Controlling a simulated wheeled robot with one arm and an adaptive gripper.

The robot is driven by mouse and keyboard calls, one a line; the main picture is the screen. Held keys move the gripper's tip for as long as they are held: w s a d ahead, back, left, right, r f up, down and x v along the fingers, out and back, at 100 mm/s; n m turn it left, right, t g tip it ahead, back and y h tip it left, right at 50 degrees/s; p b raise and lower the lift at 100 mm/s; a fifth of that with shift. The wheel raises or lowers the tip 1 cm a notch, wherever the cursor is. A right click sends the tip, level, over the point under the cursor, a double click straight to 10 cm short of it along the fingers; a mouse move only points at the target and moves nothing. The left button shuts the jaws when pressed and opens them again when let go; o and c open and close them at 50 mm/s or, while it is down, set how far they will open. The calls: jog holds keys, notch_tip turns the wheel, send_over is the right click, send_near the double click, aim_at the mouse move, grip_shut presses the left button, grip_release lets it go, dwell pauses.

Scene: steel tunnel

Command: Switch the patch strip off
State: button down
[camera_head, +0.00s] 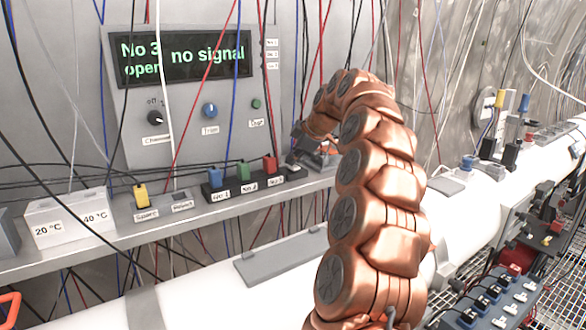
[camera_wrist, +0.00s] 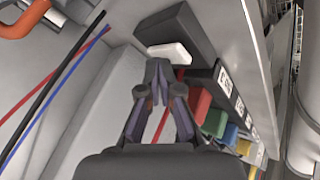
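The patch strip is a black bar (camera_head: 233,191) on the shelf below the panel, with blue (camera_head: 214,176), green (camera_head: 242,171) and red (camera_head: 269,163) plugs and numbered labels. At its right end is a white rocker switch (camera_head: 293,168). In the wrist view the black end of the strip (camera_wrist: 182,33) and the white switch (camera_wrist: 170,52) lie just beyond my gripper (camera_wrist: 157,64). The fingertips are together with nothing between them, close to the switch; I cannot tell whether they touch it. In the head view my arm partly hides the gripper (camera_head: 313,155).
A panel display (camera_head: 180,58) reads "No 3 open, no signal". Left of the strip are a yellow plug (camera_head: 141,196) and white blocks marked 20 °C and 40 °C (camera_head: 68,221). Many thin cables hang across the panel and shelf. A white pipe (camera_head: 205,290) runs below.

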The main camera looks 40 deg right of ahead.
jog(key=shift+s+f, duration=0.15)
jog(key=shift+f, duration=0.55)
jog(key=shift+r, duration=0.15)
jog(key=shift+w+d+r+p, duration=0.3)
jog(key=shift+w+d+r, duration=0.1)
jog(key=shift+r, duration=0.2)
jog(key=shift+a+r, duration=0.15)
jog(key=shift+r, duration=0.05)
jog(key=shift+r, duration=0.1)
jog(key=shift+w+r+p, duration=0.2)
jog(key=shift+r+p, duration=0.65)
jog(key=shift+r, duration=0.4)
jog(key=shift+w+r+p, duration=0.15)
jog(key=shift+r+p, duration=0.7)
jog(key=shift+r, duration=0.4)
